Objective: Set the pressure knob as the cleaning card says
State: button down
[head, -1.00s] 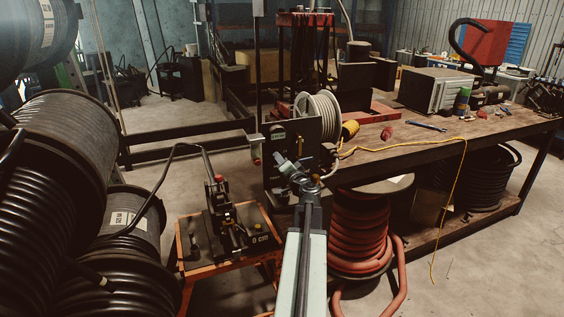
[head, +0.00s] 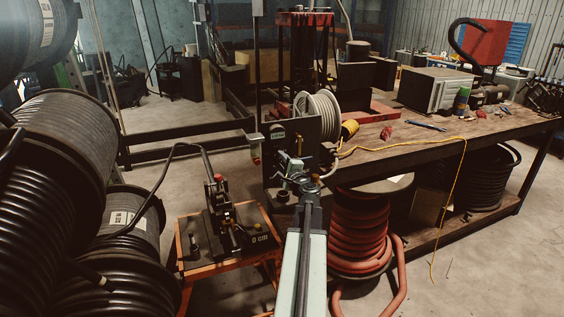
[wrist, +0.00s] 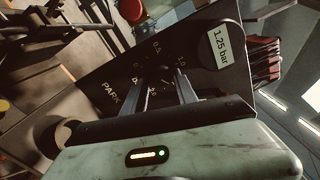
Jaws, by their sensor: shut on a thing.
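The dark control panel (head: 310,128) stands at the near left end of the workbench, with my gripper (head: 294,165) at its front. In the wrist view my gripper (wrist: 160,88) is shut on the pressure knob (wrist: 152,76), which is small, dark and mostly hidden between the fingers. Printed marks on the panel (wrist: 110,72) around the knob include PARK, 0.5 and 1.0. A white label (wrist: 222,46) on the panel reads 1.25 bar. The knob's pointer cannot be made out. I cannot identify a cleaning card in either view.
A red button (wrist: 130,10) shows beyond the panel in the wrist view. An orange-framed cart (head: 228,262) with a lever tool stands left of my arm. A red hose coil (head: 358,235) lies under the bench (head: 440,145). Black hose reels (head: 60,150) crowd the left.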

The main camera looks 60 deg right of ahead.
jog(key=shift+s+f+m, duration=0.1)
jog(key=shift+m, duration=0.5)
jog(key=c, duration=1)
grip_release()
jog(key=v, duration=0.7)
jog(key=shift+s+a, duration=0.25)
